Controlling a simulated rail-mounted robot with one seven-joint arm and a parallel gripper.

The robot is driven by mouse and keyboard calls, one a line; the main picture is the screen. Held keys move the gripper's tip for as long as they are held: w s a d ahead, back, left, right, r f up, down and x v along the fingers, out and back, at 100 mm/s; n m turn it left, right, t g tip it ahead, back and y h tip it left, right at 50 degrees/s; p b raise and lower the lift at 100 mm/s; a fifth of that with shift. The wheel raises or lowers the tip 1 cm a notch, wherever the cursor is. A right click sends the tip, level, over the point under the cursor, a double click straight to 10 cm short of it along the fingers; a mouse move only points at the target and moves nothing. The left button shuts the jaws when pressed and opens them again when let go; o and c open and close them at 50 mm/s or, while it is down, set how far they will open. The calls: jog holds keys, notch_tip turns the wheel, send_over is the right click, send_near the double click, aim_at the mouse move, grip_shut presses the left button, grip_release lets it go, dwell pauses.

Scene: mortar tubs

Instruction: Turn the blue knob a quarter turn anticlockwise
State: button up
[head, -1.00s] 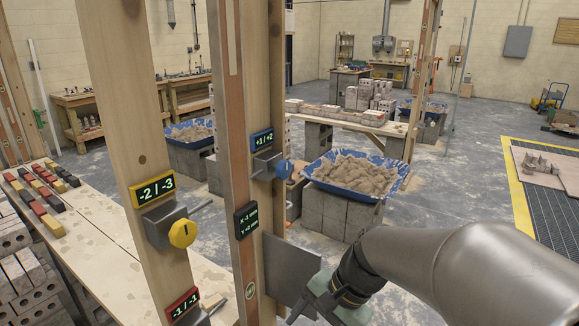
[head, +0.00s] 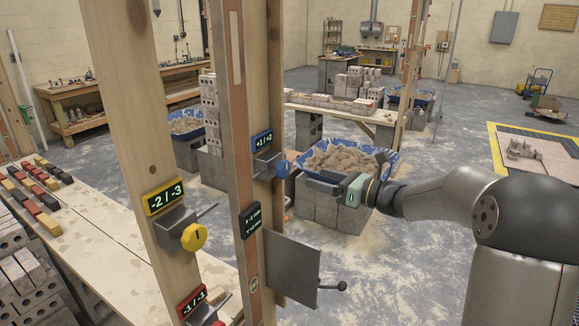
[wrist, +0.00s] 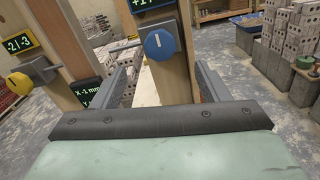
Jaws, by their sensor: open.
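The blue knob (head: 283,169) sits on a grey bracket on the right wooden post, under a blue-framed label reading "+1 / +2" (head: 262,140). In the wrist view the blue knob (wrist: 159,44) faces me, with a pale mark near upright on its face. My gripper (head: 297,178) is at the knob from the right in the head view. Whether a finger touches the knob cannot be told.
A yellow knob (head: 194,237) on the left post has the label "-2 / -3". A red-framed label (head: 191,302) is lower down. A grey plate with a ball-ended handle (head: 292,268) juts from the right post below my gripper. A blue mortar tub (head: 385,161) stands behind.

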aim_at(287, 169)
jog(key=p+x, duration=0.2)
jog(key=x, duration=0.8)
jog(key=shift+a, duration=0.1)
jog(key=c, duration=1)
